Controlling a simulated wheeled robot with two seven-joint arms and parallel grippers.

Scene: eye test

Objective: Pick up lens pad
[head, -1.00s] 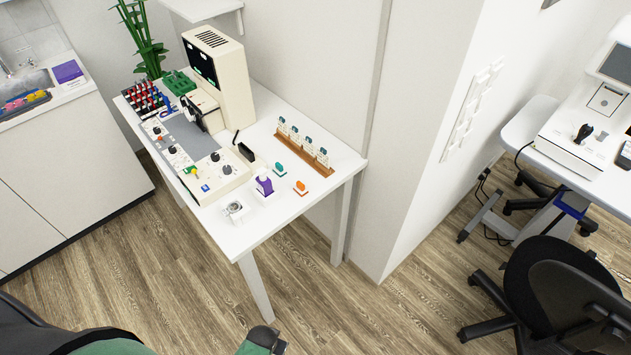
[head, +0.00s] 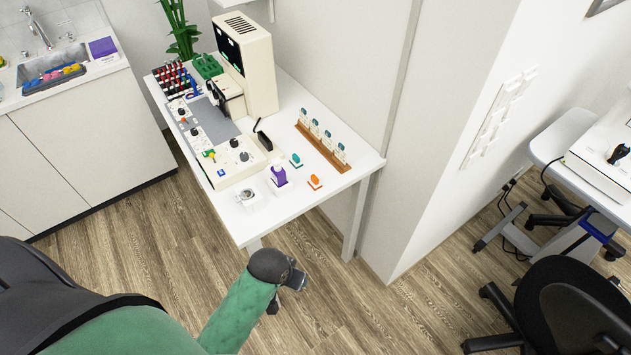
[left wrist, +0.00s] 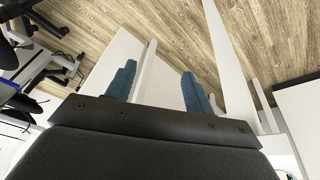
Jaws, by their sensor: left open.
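Small flat pads lie near the front right of the white table (head: 222,226) in the head view: a teal one (head: 296,160) and an orange one (head: 314,182). I cannot tell which thing is the lens pad. A purple-and-white bottle-like thing (head: 279,176) and a small white device with a round top (head: 247,199) stand beside them. My left gripper (left wrist: 158,74) shows two blue fingers wide apart with nothing between them. In the head view, my green arm ends in front of the table, and its fingers are not clear. My right gripper is not in view.
A wooden rack (head: 323,147) with several pieces stands along the table's back edge. A cream machine (head: 247,65) and a control panel (head: 236,165) fill the left part. A black office chair (head: 562,310) is at lower right. A sink counter (head: 72,84) is left.

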